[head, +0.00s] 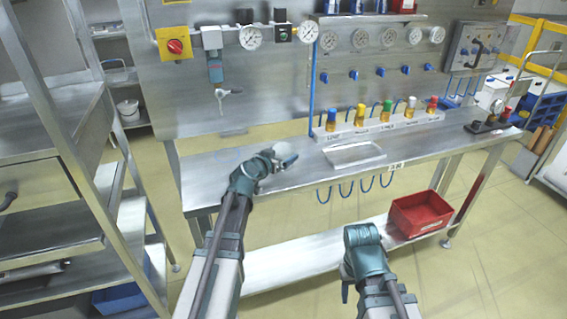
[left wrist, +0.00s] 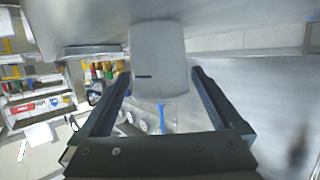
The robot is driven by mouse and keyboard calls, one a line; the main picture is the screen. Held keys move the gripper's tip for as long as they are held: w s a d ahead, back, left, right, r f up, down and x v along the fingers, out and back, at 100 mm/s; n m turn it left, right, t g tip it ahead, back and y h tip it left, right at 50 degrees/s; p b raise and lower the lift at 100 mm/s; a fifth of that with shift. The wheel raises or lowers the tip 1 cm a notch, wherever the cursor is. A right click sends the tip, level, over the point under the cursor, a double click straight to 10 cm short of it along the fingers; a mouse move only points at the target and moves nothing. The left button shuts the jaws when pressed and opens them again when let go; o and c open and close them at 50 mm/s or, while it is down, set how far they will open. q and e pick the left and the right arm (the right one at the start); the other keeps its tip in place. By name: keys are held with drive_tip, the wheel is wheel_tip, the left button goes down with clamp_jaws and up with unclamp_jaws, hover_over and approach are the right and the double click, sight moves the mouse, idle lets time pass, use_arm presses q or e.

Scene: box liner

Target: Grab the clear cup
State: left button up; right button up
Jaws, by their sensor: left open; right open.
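The clear cup (head: 283,149) stands on the steel workbench, partly hidden by my left gripper. In the left wrist view the cup (left wrist: 158,50) is a pale, see-through shape at the middle, between or just beyond the fingertips. My left gripper (head: 287,161) is at the cup, low over the bench; in the left wrist view its fingers (left wrist: 160,78) are spread, one on each side of the cup. I cannot tell whether they touch it. My right gripper (head: 346,291) hangs low in front of the bench, away from the cup, with nothing seen in it.
The workbench (head: 232,186) carries a shallow clear tray (head: 354,156) right of the cup and a rack of coloured-capped valves (head: 388,128) behind. A gauge panel rises at the back. A red bin (head: 420,212) sits on the lower shelf; steel shelving (head: 60,150) stands left.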

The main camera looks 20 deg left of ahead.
use_arm(q)
drive_tip(key=shift+x, duration=1.05)
drive_tip(key=shift+s, duration=0.1)
use_arm(e)
drive_tip(key=shift+f, duration=0.3)
use_arm(q)
drive_tip(key=c, duration=1)
drive_tip(key=shift+c, duration=0.2)
drive_tip(key=shift+r, duration=0.1)
use_arm(e)
drive_tip(key=shift+r, duration=0.1)
